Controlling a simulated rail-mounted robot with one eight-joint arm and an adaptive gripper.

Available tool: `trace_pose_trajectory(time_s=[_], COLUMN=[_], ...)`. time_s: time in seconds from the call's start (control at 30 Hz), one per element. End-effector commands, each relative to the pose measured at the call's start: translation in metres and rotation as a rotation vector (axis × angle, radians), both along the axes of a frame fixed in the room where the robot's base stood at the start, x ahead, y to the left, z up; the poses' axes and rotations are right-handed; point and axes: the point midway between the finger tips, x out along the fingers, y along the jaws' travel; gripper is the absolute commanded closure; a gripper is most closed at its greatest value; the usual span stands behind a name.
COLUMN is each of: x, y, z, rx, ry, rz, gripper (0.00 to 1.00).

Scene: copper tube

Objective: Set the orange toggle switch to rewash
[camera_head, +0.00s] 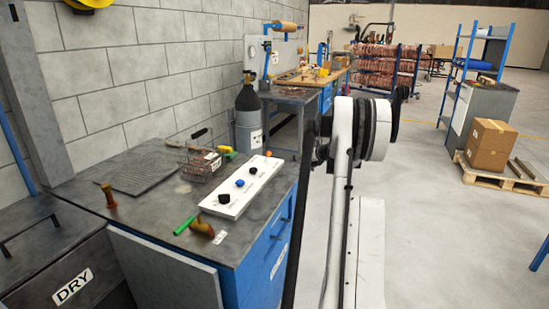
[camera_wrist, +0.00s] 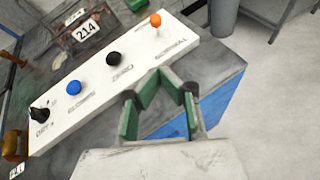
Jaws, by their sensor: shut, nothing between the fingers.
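The orange toggle switch (camera_wrist: 155,20) stands at the far right end of a white control panel (camera_wrist: 190,52) in the wrist view. It also shows as a small orange tip in the head view (camera_head: 268,154). Which position its lever is in, I cannot tell. The panel label beside it is too blurred to read. My gripper (camera_wrist: 158,73) has green-padded fingers whose tips meet, with nothing between them. It is over the near edge of the panel, below the toggle in the picture and apart from it. In the head view my arm is right of the bench and the fingers cannot be made out.
The panel also bears a black knob (camera_wrist: 113,59), a blue button (camera_wrist: 74,88) and a black selector (camera_wrist: 39,114). A wire basket (camera_head: 202,165) tagged 214 stands behind it on the grey bench (camera_head: 140,225). A gas cylinder (camera_head: 248,118) stands beyond.

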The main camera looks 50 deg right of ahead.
Motion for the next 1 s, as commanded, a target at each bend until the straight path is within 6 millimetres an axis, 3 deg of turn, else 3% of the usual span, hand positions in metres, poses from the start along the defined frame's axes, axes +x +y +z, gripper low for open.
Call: trace_pose_trajectory(time_s=[0.27,0.77,1.0], x=[0.012,0.092,0.118], y=[-0.001,-0.012,-0.02], z=[-0.007,-0.048,-0.036], rx=[-0.001,-0.002,-0.002], ry=[0.001,0.0,0.001], rz=[0.002,0.002,0.001], gripper=[1.0,1.0,1.0])
